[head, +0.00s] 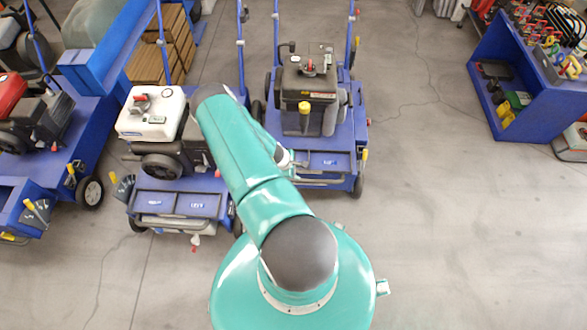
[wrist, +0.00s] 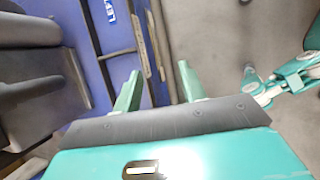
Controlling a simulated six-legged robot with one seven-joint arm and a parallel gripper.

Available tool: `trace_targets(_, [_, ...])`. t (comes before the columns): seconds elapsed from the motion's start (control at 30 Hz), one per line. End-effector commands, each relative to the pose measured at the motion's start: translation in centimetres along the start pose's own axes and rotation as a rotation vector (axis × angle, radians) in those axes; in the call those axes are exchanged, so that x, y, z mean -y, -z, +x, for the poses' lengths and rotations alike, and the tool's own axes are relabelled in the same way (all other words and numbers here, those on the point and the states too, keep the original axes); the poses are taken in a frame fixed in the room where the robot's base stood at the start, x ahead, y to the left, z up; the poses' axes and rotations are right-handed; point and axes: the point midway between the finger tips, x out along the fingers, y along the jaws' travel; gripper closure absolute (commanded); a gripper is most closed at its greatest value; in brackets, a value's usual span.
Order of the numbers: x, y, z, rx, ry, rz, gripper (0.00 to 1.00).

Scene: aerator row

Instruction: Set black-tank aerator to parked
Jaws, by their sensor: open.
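The black-tank aerator (head: 310,80) stands at the upper middle in the head view, blue with a dark engine and a red cap on top. A yellow-tipped lever (head: 364,155) is at its right front side, and a yellow knob (head: 304,107) is on the front of its engine. My arm reaches toward its front left corner and hides part of it. Blue machine bodywork (wrist: 108,40) lies beyond and left of the fingers. Contact cannot be told.
A white-tank aerator (head: 150,112) stands close on the left, and a red-engined machine (head: 30,110) is farther left. A blue shelf cart (head: 525,90) with tools is at the upper right. The concrete floor (head: 460,220) to the right is clear. One of my legs shows in the wrist view.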

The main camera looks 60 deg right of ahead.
Motion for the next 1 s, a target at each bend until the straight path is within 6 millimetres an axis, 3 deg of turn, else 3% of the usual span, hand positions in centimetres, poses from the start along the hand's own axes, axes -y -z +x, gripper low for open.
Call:
trace_targets(0.2, [-0.1,0.0,-2.5,0.0,-0.001,0.0,0.59])
trace_targets(0.87, [0.0,0.0,-2.7,0.0,-0.001,0.0,0.59])
trace_targets(1.0, [-1.0,0.7,-4.2,-0.01,-0.013,0.021,0.59])
